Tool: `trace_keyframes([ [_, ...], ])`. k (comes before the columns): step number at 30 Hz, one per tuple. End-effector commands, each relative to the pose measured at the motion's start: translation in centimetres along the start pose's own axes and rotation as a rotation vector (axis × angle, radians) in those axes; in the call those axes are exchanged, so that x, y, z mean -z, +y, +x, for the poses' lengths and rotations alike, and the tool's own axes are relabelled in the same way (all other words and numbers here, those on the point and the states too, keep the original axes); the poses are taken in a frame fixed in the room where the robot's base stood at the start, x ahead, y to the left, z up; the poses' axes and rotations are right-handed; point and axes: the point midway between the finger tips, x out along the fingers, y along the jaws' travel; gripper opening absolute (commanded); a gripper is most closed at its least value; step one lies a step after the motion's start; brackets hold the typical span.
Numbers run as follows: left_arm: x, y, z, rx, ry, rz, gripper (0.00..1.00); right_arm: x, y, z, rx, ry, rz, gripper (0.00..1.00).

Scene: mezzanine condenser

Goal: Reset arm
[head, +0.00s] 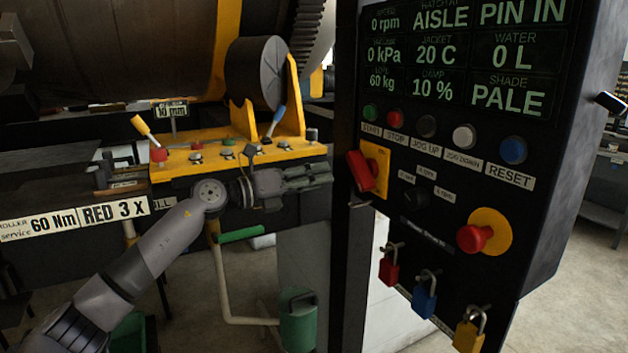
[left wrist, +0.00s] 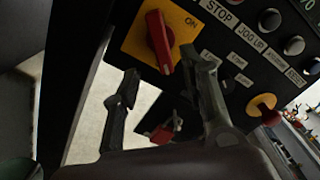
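My left gripper (head: 318,177) reaches in from the left in the head view, just left of the black control panel (head: 440,165). In the left wrist view its two fingers (left wrist: 167,70) stand apart with nothing held between them. The red rotary switch (head: 361,171) on its yellow plate is close to the fingertips; it also shows in the left wrist view (left wrist: 159,42), beside the word ON. I cannot tell whether a finger touches it. A blue button (head: 513,150) sits above the RESET label. My right gripper is out of view.
Red (head: 389,270), blue (head: 424,300) and yellow (head: 468,335) padlocks hang low on the panel, under a red mushroom button (head: 474,238). A yellow bench (head: 180,168) with levers lies behind my left arm. A green canister (head: 298,320) stands below.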

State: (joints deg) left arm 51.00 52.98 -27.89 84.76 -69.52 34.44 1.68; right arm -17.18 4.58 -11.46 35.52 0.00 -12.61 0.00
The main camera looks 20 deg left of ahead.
Motion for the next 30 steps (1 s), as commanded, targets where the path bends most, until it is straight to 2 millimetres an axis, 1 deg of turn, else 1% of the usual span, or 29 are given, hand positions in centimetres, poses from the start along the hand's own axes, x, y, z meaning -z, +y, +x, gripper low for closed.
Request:
trace_keyframes([
  [13, 0.0, 0.0, 0.0, 0.000, 0.000, -0.002, 0.40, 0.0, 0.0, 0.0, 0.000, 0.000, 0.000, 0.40],
  [15, 0.4, 0.6, 0.2, 0.001, -0.003, -0.026, 0.40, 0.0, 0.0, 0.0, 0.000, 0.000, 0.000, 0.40],
  [17, 1.4, 1.9, 0.6, 0.002, -0.011, -0.083, 0.40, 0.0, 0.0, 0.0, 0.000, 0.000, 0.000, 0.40],
  [20, 4.2, 6.0, 1.5, -0.002, -0.049, -0.262, 0.40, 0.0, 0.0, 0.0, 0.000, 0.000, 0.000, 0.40],
  [21, 5.7, 8.2, 1.8, -0.010, -0.072, -0.354, 0.40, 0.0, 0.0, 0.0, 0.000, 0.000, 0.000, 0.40],
  [23, 8.4, 11.9, 1.9, -0.031, -0.115, -0.500, 0.40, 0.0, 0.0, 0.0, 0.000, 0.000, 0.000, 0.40],
  [24, 10.3, 14.3, 1.9, -0.051, -0.146, -0.594, 0.40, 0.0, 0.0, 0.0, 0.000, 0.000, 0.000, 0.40],
  [26, 13.2, 17.8, 1.4, -0.084, -0.193, -0.726, 0.40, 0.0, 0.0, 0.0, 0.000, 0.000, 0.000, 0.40],
  [27, 15.3, 20.0, 1.0, -0.111, -0.225, -0.808, 0.40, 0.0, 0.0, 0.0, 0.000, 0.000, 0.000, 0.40],
  [29, 18.6, 23.1, 0.2, -0.156, -0.271, -0.922, 0.40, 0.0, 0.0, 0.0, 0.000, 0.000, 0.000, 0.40],
  [30, 20.8, 25.1, -0.5, -0.187, -0.302, -0.994, 0.40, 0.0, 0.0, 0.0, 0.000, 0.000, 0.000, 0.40],
])
